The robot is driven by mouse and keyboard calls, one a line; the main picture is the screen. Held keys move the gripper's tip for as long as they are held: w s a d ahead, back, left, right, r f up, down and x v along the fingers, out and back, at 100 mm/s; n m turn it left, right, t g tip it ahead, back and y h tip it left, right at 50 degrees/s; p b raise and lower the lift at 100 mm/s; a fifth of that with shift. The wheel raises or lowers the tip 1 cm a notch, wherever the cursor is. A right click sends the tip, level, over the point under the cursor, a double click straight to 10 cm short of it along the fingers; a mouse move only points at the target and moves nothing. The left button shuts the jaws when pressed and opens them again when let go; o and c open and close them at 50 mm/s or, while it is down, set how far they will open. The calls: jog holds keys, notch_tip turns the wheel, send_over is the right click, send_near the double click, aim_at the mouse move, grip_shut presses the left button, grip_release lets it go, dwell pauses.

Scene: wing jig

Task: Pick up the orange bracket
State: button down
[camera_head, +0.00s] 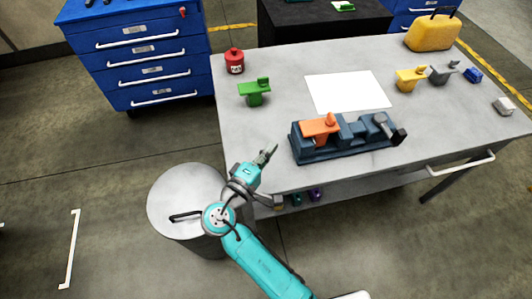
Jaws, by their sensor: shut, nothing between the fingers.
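The orange bracket (319,126) sits on the left part of a dark blue-grey fixture (345,149) near the front edge of the table. My gripper (268,153) is to the left of the fixture, near the table's front left edge. It is shut and empty, and apart from the bracket. The bracket's top plate and a small raised part show; its lower part is partly hidden in the fixture.
A grey drum (168,199) stands at the left.

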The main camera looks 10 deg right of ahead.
aim_at(302, 131)
jog(key=w+d, duration=0.1)
jog(key=d, duration=0.1)
jog(key=w+d, duration=0.1)
jog(key=d, duration=0.1)
jog(key=w+d, duration=0.1)
jog(key=d, duration=0.2)
jog(key=shift+w, duration=0.4)
jog(key=shift+d, duration=0.4)
jog(key=shift+d, duration=0.1)
jog(key=shift+d, duration=0.9)
jog(key=shift+a, duration=0.1)
